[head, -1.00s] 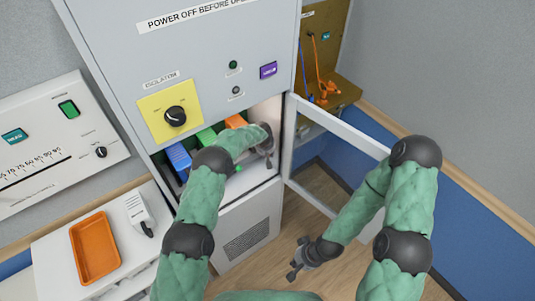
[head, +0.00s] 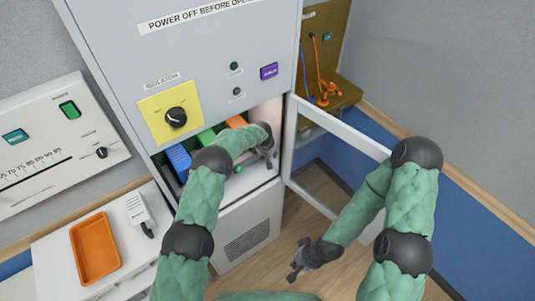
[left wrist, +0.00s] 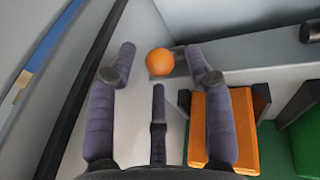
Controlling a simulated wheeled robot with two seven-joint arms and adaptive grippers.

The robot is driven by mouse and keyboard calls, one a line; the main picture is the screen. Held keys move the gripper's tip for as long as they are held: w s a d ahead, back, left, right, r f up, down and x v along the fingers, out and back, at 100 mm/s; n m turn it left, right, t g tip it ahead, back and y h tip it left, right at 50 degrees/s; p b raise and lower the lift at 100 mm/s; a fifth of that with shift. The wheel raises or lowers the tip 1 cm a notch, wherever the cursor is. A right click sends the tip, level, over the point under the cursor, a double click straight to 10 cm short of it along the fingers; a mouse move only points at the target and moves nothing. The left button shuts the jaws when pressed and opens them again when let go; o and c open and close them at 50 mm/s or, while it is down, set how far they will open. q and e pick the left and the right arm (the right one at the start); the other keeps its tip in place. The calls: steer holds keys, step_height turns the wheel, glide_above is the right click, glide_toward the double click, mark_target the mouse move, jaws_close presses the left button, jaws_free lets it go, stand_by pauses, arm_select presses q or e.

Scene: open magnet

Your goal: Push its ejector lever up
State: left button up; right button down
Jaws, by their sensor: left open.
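My left gripper (head: 270,153) reaches into the open bay of the grey cabinet, at the right end of a row of coloured modules. In the left wrist view my left gripper (left wrist: 160,75) is open, with an orange ball-shaped knob (left wrist: 159,62) showing between its fingertips. I take this knob to be the ejector lever's end; whether a finger touches it I cannot tell. An orange module (left wrist: 243,125) sits just right of the knob, partly behind a finger; it also shows in the head view (head: 236,122). My right gripper (head: 300,258) hangs low over the floor, away from the cabinet.
Blue (head: 178,158) and green (head: 206,136) modules stand left of the orange one. A hinged door frame (head: 335,125) stands open at the bay's right. An isolator knob (head: 176,117) is above the bay. An orange tray (head: 95,248) lies at lower left.

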arm_select(q)
steer(key=v, duration=0.7)
stand_by(0.3)
